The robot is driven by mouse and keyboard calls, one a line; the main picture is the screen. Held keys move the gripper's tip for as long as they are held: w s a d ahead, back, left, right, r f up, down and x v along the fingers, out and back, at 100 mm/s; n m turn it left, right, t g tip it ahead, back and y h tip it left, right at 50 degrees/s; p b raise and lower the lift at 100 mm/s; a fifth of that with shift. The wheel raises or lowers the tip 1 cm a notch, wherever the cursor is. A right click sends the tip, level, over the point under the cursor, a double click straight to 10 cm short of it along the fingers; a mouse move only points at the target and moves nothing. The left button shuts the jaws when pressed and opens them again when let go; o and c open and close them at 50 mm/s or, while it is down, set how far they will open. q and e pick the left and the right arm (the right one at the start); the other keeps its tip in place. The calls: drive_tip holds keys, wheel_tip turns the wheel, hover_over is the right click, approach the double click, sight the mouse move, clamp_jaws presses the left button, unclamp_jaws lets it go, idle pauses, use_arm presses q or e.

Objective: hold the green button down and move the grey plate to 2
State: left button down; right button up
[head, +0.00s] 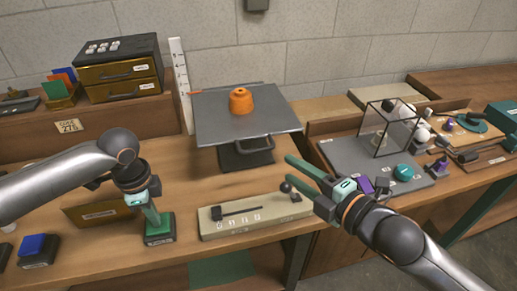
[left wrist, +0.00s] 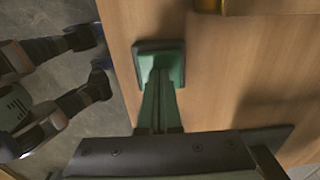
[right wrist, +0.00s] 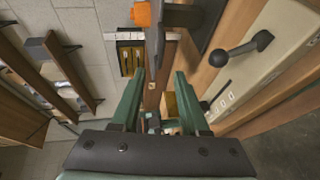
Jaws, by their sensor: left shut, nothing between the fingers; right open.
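The green button (head: 158,240) sits on a dark base at the front left of the bench; it also shows in the left wrist view (left wrist: 147,62). My left gripper (head: 155,222) is shut and empty, pointing down with its tips at the button's top, seemingly touching it; how far the button is pressed I cannot tell. The grey plate (head: 215,120) lies level on a dark support with a handle, carrying an orange part (head: 241,101). A white upright scale (head: 181,85) stands at its left; its marks are unreadable here. My right gripper (head: 291,169) is open and empty, right of the plate's handle.
A beige panel (head: 240,225) with a dark-knobbed lever (head: 286,187) lies in front of the plate; the lever also shows in the right wrist view (right wrist: 240,48). A clear box (head: 388,128) and small parts stand right. A blue button (head: 38,246) is at far left.

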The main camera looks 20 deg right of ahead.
sight(260, 151)
drive_tip(key=x, duration=1.2)
drive_tip(key=shift+a+f, duration=0.1)
drive_tip(key=shift+a, duration=0.05)
drive_tip(key=shift+c, duration=0.3)
clamp_jaws()
idle(0.9)
